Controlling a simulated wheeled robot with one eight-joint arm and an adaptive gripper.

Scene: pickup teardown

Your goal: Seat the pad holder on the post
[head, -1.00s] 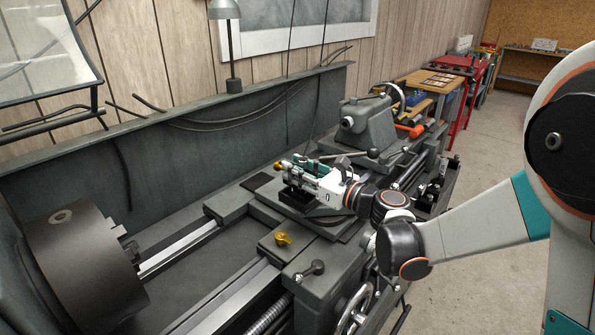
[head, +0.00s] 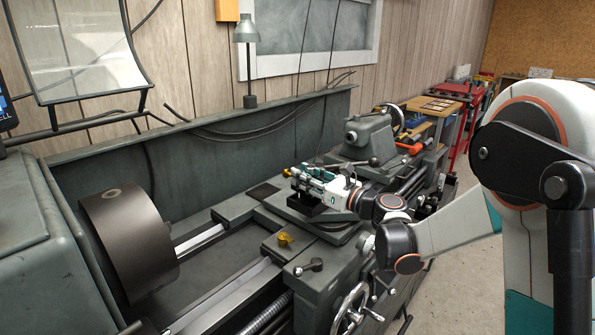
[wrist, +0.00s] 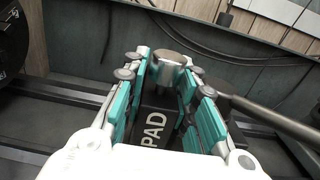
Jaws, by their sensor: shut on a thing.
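The pad holder (wrist: 155,135) is a black block marked PAD, between the teal-padded fingers of my gripper (wrist: 168,85) in the wrist view. My gripper is shut on it. In the head view my gripper (head: 312,178) is over the lathe's carriage, just above a dark block; the fingers mostly hide the holder there. A grey metal cylinder (wrist: 172,60), which looks like the top of the post, stands just beyond the holder between the fingertips. I cannot tell whether the holder touches the post or is seated on it.
A lever (wrist: 270,115) runs close to the right finger. The chuck (head: 130,240) is at the left and the tailstock (head: 362,135) behind my gripper. The backsplash is behind.

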